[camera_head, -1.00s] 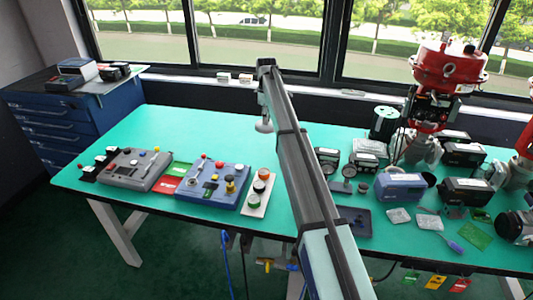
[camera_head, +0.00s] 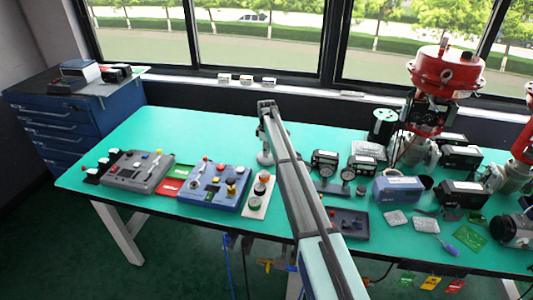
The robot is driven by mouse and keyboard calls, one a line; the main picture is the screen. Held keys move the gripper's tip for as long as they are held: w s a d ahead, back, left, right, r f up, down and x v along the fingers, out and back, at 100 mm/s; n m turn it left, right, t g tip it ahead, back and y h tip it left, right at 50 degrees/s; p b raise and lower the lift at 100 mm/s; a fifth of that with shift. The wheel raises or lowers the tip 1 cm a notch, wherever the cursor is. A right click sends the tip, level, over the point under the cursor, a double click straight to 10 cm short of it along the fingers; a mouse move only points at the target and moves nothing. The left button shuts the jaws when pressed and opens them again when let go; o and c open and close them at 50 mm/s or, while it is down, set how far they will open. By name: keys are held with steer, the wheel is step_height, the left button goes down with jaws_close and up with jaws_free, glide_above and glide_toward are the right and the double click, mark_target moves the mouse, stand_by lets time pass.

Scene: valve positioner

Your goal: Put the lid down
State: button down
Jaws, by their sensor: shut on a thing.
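My arm reaches out over the green workbench (camera_head: 200,128), and my gripper (camera_head: 264,145) is at its far end, pointing down. The gripper is small and partly hidden by my own arm. It is shut on the lid (camera_head: 265,158), a small grey round piece that shows just below it. The lid is low over the bench, behind the white strip with round buttons. I cannot tell whether it touches the bench top.
The white button strip (camera_head: 257,195) and the blue control box (camera_head: 214,186) stand to the front and left. Two gauges (camera_head: 334,168) and a blue-grey housing (camera_head: 398,188) are to the right. The bench's back left is clear.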

steer(key=shift+f, duration=0.8)
steer(key=shift+f, duration=0.15)
steer(key=c, duration=1.1)
jaws_free()
steer(key=shift+o, duration=0.2)
step_height(320, 180, up, 12)
steer(key=b, duration=0.3)
steer(key=shift+r, duration=0.2)
steer(key=shift+w, duration=0.1)
